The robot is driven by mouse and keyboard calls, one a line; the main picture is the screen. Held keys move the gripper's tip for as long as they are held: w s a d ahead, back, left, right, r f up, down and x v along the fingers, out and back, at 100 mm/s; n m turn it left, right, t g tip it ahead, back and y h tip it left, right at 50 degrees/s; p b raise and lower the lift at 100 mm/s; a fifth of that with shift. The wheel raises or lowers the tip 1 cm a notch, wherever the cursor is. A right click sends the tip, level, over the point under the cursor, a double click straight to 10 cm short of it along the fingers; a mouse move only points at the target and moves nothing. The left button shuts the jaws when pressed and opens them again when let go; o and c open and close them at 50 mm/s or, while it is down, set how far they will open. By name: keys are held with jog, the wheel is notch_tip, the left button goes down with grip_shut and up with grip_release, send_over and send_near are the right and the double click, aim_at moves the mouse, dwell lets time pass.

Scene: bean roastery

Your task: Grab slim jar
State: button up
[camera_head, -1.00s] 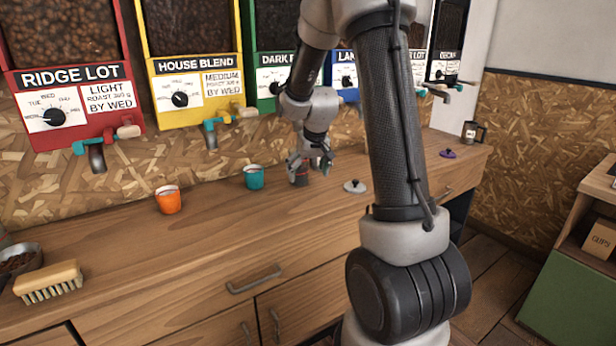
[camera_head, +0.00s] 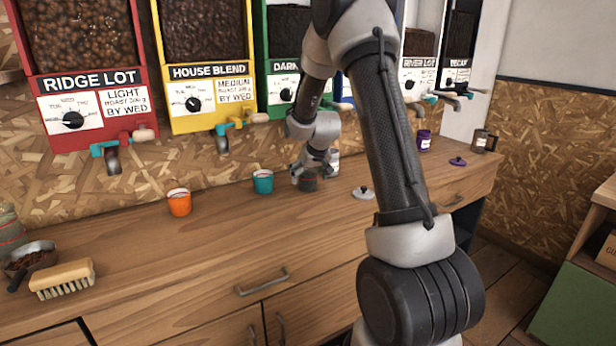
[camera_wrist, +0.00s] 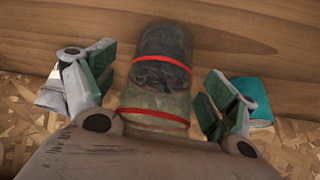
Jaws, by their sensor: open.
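A slim glass jar (camera_wrist: 160,75) with dark contents and two red bands is between my gripper's fingers in the wrist view. In the head view the dark jar (camera_head: 308,184) is on the wooden counter, partly hidden by the gripper. My gripper (camera_wrist: 160,62) is open, with one finger on each side of the jar. I cannot tell whether either finger touches it. In the head view my gripper (camera_head: 313,170) is low over the counter at the jar.
A teal cup (camera_head: 263,182) stands close left of the jar, an orange cup (camera_head: 179,203) farther left. A grey lid (camera_head: 363,193) lies to the right. A brush (camera_head: 62,278), scoop (camera_head: 30,258) and another jar (camera_head: 8,228) are at the far left. Bean dispensers (camera_head: 205,80) hang above.

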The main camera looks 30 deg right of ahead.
jog(key=shift+c, duration=0.2)
jog(key=c, duration=1.3)
jog(key=shift+r, duration=0.15)
